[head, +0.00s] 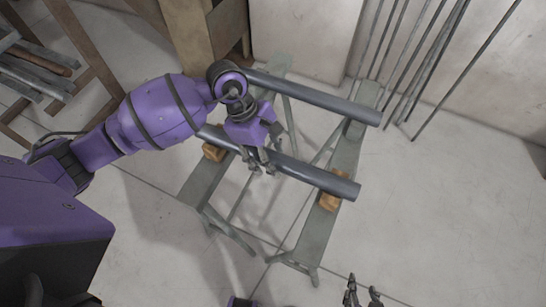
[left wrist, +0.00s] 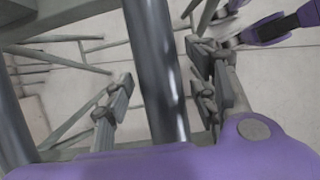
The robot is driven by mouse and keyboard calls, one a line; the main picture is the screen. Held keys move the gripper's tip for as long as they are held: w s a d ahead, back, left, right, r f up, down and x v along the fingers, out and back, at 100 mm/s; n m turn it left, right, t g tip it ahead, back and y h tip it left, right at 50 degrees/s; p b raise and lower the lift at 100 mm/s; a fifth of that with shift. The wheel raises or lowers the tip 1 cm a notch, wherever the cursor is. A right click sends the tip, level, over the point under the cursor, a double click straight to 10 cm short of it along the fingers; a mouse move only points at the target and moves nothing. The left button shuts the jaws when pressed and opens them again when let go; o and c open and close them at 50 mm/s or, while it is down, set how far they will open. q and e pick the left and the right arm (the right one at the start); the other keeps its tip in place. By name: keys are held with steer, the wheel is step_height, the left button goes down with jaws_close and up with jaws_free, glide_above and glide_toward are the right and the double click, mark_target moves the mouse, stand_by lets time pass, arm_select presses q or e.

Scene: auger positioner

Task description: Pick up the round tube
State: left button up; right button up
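Two long grey tubes lie across two grey sawhorse stands: a front tube (head: 312,174) and a back tube (head: 325,101). Both look round. My left gripper (head: 262,160) comes down over the front tube near its middle. In the left wrist view, that tube (left wrist: 155,70) runs between the spread fingers of my left gripper (left wrist: 160,95), with a gap on both sides. The back tube (left wrist: 10,125) is at the left edge there. My right gripper (head: 362,293) is at the bottom edge of the head view, away from the tubes, fingers apart and empty.
Wooden blocks (head: 331,202) sit by the front tube on the stands (head: 318,232). Thin rods (head: 440,65) lean on the wall at the back right. A wooden rack (head: 50,75) stands at the left. The floor at the right is clear.

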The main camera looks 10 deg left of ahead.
arm_select(q)
jaws_close()
steer(key=shift+w+r, duration=0.1)
steer(key=shift+r, duration=0.05)
